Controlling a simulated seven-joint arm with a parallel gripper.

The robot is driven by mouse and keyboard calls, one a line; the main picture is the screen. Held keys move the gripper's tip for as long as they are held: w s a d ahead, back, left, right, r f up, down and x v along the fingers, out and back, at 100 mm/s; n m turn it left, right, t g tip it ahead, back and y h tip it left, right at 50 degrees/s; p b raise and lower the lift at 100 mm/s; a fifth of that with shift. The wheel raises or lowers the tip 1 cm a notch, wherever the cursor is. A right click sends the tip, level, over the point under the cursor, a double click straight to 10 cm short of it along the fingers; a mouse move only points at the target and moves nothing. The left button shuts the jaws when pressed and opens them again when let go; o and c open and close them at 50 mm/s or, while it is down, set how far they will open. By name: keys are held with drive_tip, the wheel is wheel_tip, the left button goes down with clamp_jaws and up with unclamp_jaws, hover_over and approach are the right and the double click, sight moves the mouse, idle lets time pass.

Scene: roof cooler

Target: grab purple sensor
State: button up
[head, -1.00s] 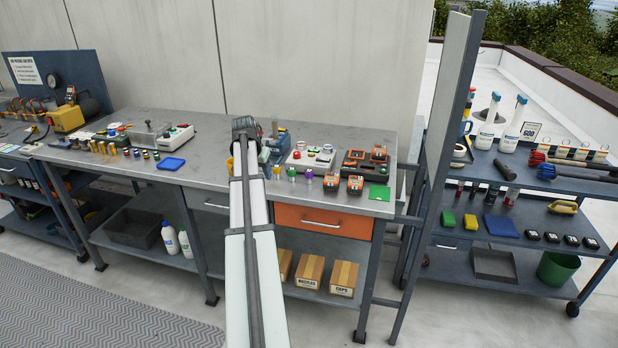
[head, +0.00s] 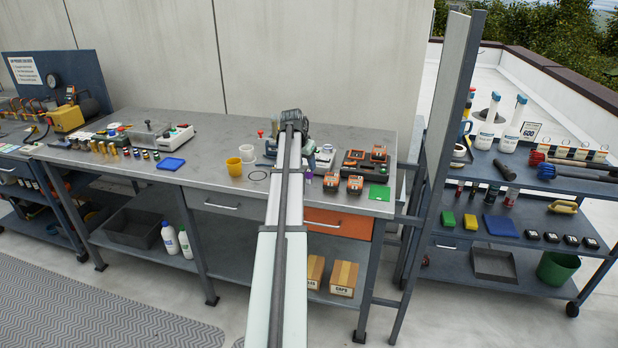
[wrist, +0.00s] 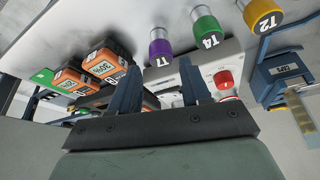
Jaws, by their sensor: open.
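In the head view a sliver of the purple sensor (head: 307,178) shows just right of my arm. My gripper (wrist: 160,92) is open, its two dark blue fingers apart and nothing between them. The purple sensor is beyond the fingertips, roughly in line with the gap, not touched. In the head view my arm hides the fingers.
A green sensor (wrist: 207,30) marked T4 stands close beside the purple one, with a yellow one (wrist: 262,17) marked T2 farther right. Orange boxes (wrist: 105,62) lie on the other side.

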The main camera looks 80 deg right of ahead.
sight(308, 171)
drive_tip(key=shift+x, duration=3.3)
drive_tip(key=c, duration=0.8)
drive_tip(key=shift+r, duration=0.1)
